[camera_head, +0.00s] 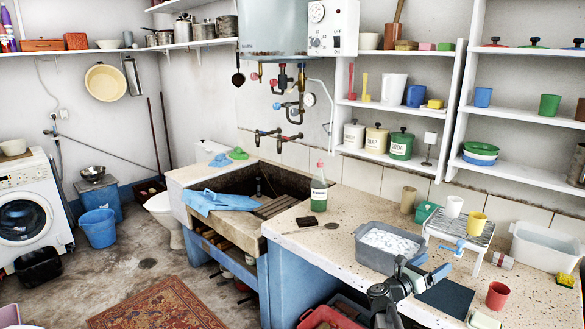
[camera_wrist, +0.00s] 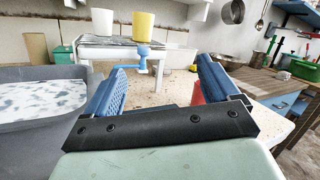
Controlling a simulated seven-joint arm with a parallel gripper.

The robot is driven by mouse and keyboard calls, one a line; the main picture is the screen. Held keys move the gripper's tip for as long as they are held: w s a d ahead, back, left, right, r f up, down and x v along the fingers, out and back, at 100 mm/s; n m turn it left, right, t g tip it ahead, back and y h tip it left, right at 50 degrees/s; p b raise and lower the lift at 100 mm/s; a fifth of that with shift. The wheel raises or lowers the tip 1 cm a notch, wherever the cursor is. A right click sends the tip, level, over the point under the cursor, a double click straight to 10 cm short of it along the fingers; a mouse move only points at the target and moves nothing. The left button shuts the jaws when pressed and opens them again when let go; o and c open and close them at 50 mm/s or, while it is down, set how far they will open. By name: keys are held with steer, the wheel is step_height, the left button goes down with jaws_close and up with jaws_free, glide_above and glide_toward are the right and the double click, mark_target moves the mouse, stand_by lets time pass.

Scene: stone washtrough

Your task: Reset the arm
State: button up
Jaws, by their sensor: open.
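My gripper (camera_head: 428,267) is above the front part of the speckled worktop (camera_head: 332,242), between the grey basin of suds and the red cup. In the wrist view my gripper (camera_wrist: 164,66) shows two blue fingers set wide apart, with nothing held between them. A blue tap-like piece (camera_wrist: 143,56) shows at the rack's front, between the fingers in the wrist view.
The grey basin (camera_head: 385,262) with suds is left of my gripper. A dark flat mat (camera_head: 446,298) and red cup (camera_head: 497,295) are to its right. A white tub (camera_head: 545,245) stands at the right.

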steer(key=w+a+r+n+t+y, duration=0.1)
steer(key=w+a+n+t+y, duration=0.25)
steer(key=a+n+t, duration=0.5)
steer(key=w+a+f+n+t+y, duration=0.1)
steer(key=w+a+f+n+y, duration=0.1)
steer(key=a+f+n+y, duration=0.55)
steer(key=s+a+f+n+g+y, duration=0.25)
steer(key=a+f+n, duration=0.2)
steer(key=f, duration=0.45)
steer(key=s+a+f+n+g+y, duration=0.2)
steer(key=s+a+f+n+y, duration=0.1)
steer(key=f+n, duration=0.4)
steer(key=s+a+f+n+g+y, duration=0.2)
steer(key=s+a+f+n+y, duration=0.15)
steer(key=f, duration=0.65)
steer(key=s+a+f+n+g, duration=0.3)
steer(key=s+f+n+g, duration=0.2)
steer(key=s+f, duration=0.5)
steer(key=s+f+n+g, duration=0.2)
steer(key=s+n+g, duration=0.1)
steer(key=s, duration=0.7)
steer(key=s+d+f+n+g, duration=0.1)
steer(key=s+f+n+g, duration=0.2)
steer(key=s, duration=0.8)
steer(key=s+f+n+g, duration=0.3)
steer(key=s+g, duration=0.3)
steer(key=s, duration=0.4)
steer(key=shift+s+d+f+n+h, duration=0.15)
steer(key=shift+s+f+n+h, duration=0.15)
steer(key=shift+h, duration=0.1)
